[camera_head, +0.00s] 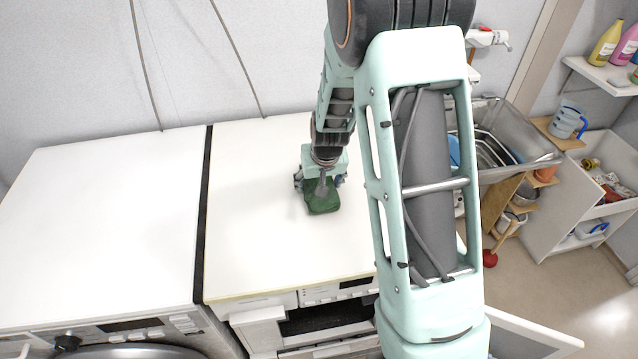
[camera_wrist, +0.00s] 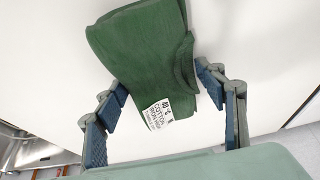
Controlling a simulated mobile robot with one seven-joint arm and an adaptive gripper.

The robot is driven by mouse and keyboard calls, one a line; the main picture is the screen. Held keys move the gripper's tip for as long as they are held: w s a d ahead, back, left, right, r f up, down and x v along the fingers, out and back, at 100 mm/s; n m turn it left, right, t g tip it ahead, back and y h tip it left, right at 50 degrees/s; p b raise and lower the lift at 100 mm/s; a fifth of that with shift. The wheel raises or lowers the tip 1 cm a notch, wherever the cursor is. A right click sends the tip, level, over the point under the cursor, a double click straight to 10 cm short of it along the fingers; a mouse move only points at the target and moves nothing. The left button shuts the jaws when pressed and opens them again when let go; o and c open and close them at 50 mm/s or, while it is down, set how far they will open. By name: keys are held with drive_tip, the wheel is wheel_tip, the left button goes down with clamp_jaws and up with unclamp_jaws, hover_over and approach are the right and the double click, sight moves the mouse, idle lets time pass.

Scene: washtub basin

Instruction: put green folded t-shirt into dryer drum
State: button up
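The green folded t-shirt (camera_head: 322,197) lies on the white top of the right-hand machine, near the middle. In the wrist view the green folded t-shirt (camera_wrist: 138,50) shows a white label and its near corner reaches between my fingers. My gripper (camera_wrist: 163,95) is open, one blue-padded finger on each side of the cloth, with gaps to it. In the head view my gripper (camera_head: 320,182) is just over the shirt and partly covers it. The dryer drum is not clearly visible; a round door rim (camera_head: 135,352) shows at the bottom left, and I cannot tell which machine is the dryer.
Two white machine tops (camera_head: 110,215) stand side by side with a dark gap (camera_head: 204,215) between them. The right machine's front has a dark opening (camera_head: 325,318). A white panel (camera_head: 530,338) sticks out at lower right. A metal sink (camera_head: 525,125) stands beyond my arm.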

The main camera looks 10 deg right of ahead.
drive_tip(key=shift+o, duration=1.3)
drive_tip(key=shift+r, duration=0.1)
drive_tip(key=shift+r+p, duration=0.25)
drive_tip(key=shift+p, duration=0.05)
drive_tip(key=shift+o, duration=0.4)
drive_tip(key=v, duration=1.1)
drive_tip(key=shift+s+r, duration=0.15)
drive_tip(key=shift+s, duration=0.05)
drive_tip(key=shift+d+b, duration=0.15)
drive_tip(key=shift+b, duration=0.15)
